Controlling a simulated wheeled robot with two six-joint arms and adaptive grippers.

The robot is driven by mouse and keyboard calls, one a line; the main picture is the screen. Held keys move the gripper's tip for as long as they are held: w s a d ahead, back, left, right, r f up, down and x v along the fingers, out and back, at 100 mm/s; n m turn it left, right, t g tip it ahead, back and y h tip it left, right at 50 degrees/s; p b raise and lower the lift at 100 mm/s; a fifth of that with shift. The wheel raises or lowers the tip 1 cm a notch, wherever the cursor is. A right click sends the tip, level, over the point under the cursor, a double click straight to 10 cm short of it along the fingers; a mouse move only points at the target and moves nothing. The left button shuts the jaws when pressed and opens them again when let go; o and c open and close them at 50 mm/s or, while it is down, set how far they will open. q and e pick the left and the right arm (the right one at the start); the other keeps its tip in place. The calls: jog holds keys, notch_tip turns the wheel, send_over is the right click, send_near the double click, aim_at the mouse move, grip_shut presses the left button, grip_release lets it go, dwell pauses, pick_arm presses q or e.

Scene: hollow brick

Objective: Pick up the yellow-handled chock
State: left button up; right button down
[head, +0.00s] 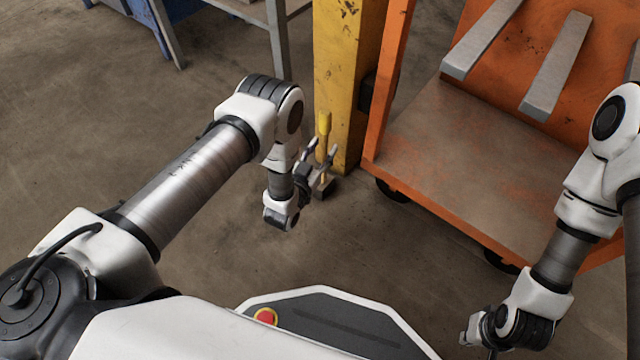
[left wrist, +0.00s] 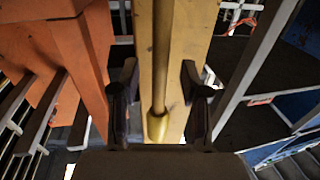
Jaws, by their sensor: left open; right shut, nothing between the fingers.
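The chock has an upright yellow handle (head: 324,123) on a thin rod, with a dark block (head: 325,190) at the foot beside the yellow post. My left gripper (head: 322,158) is open at the handle's rod, below the yellow grip. In the left wrist view the rod and its yellow grip (left wrist: 157,127) run between the two open fingers of my left gripper (left wrist: 157,95), with a gap on each side. The block is not clear in that view. My right gripper (head: 474,338) is shut and empty at the lower right, far from the chock.
A yellow post (head: 345,70) stands right behind the chock. An orange cart (head: 470,160) with a flat deck and dark wheels is to its right. A blue-and-grey table frame (head: 278,40) is at the back. The concrete floor (head: 90,130) at left is clear.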

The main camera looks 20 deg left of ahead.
pick_arm(q)
jog(key=shift+w+d+f, duration=0.1)
jog(key=shift+w+d, duration=0.05)
jog(key=shift+w, duration=0.55)
grip_shut()
jog(key=shift+r, duration=0.25)
